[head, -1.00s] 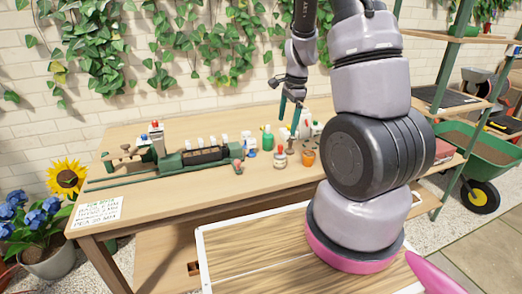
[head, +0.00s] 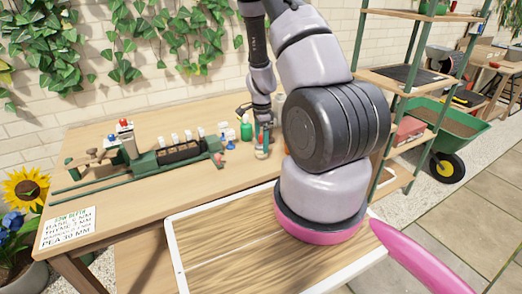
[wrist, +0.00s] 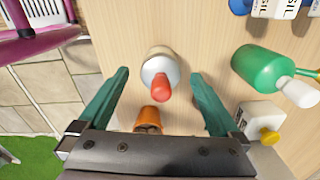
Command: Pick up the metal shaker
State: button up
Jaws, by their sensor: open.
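My gripper (head: 262,138) is pointed down over the workbench (head: 125,198). In the wrist view its green fingers (wrist: 160,76) are open, one on each side of a small round container with a pale grey body (wrist: 152,66) and a red tip (wrist: 161,90). The container stands between and below the fingers, not gripped. In the head view it shows partly below the fingertips (head: 260,154). I cannot tell for sure that it is the metal shaker; no other plainly metal shaker shows.
A green bottle with a white nozzle (wrist: 268,68) and a white container with a yellow cap (wrist: 262,119) stand right of the fingers. An orange pot (wrist: 149,117) is close by. A green seeding rig (head: 180,155) fills the bench's left-middle. A wheelbarrow (head: 452,130) stands right.

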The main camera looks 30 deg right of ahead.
jog(key=shift+f, duration=1.6)
jog(key=c, duration=1.6)
jog(key=shift+o, duration=0.2)
notch_tip(320, 180, up, 10)
jog(key=shift+r, duration=0.1)
